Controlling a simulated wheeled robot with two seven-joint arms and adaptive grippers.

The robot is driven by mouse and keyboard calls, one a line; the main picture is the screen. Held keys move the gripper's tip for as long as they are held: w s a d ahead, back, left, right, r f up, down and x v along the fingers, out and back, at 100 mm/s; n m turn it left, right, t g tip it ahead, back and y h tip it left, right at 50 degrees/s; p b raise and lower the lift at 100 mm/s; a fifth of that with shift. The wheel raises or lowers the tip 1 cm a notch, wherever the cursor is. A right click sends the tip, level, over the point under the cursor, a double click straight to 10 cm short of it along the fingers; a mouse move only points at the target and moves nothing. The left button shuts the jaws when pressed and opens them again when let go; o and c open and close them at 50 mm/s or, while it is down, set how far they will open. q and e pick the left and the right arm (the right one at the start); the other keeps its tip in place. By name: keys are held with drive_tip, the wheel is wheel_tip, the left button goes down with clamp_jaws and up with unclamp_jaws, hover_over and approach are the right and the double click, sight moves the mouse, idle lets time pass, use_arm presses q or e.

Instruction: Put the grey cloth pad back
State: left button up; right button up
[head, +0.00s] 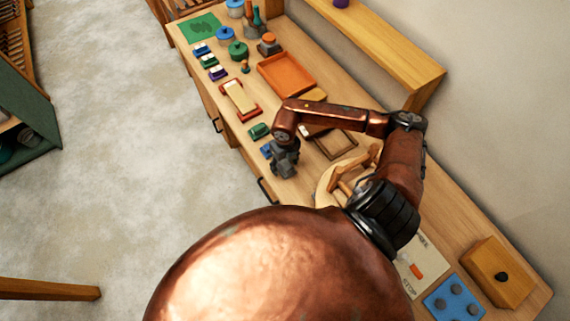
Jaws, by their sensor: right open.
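I cannot make out a grey cloth pad for certain in the head view. My right gripper (284,163) is over the front edge of the long wooden bench (232,126), open, with its fingers pointing down. A small blue piece (266,150) lies right beside it, partly hidden by the gripper. A small green piece (259,131) lies just beyond. I cannot see anything between the fingers. My left gripper is not in view.
An orange tray (286,75), a red holder with a tan block (240,97) and several coloured blocks and pots stand farther along. A round wooden item (328,186) and an empty wooden frame (336,144) are near my right arm. A wooden shelf (385,45) overhangs the back.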

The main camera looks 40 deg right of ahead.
sight(285, 163)
drive_tip(key=shift+r, duration=0.5)
wheel_tip(285, 163, up, 11)
drive_tip(key=b, duration=0.1)
drive_tip(key=shift+b, duration=0.35)
